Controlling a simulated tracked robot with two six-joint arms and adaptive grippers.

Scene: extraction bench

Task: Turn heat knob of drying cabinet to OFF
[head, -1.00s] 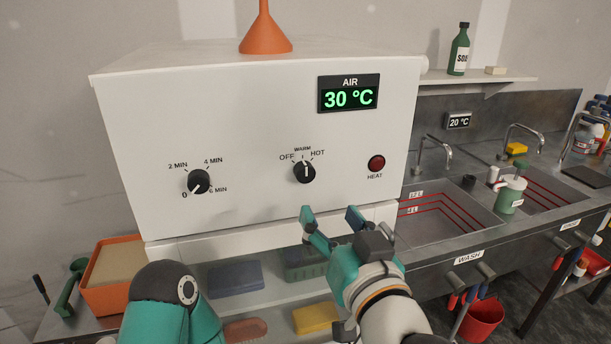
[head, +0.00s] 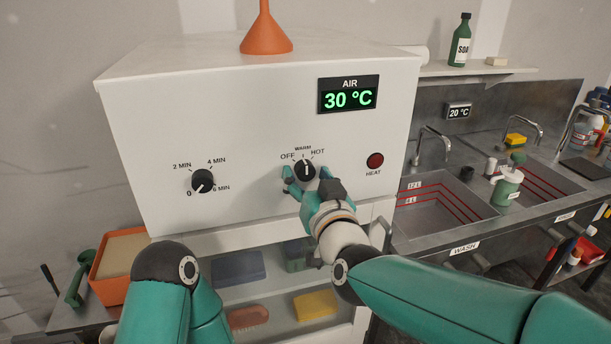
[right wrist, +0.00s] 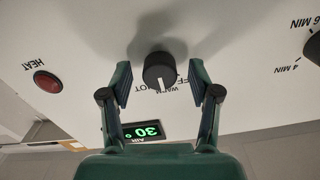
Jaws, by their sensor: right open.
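The heat knob (head: 305,170) is a black round dial on the front of the white drying cabinet (head: 240,120), marked OFF, WARM and HOT. Its white pointer line stands upright, at WARM. In the right wrist view, upside down, the knob (right wrist: 158,68) sits between my open fingers, with a gap on each side. My right gripper (head: 306,184) is open at the cabinet front, around the knob's lower part; its fingers (right wrist: 160,84) show clearly in the wrist view. My left arm shows at the lower left, but its gripper is out of view.
A timer knob (head: 202,181) is left of the heat knob, and a red HEAT lamp (head: 375,161) is to the right. The air display (head: 348,95) reads 30 °C. An orange funnel (head: 265,32) stands on top. A shelf with a yellow block (head: 315,305) lies below.

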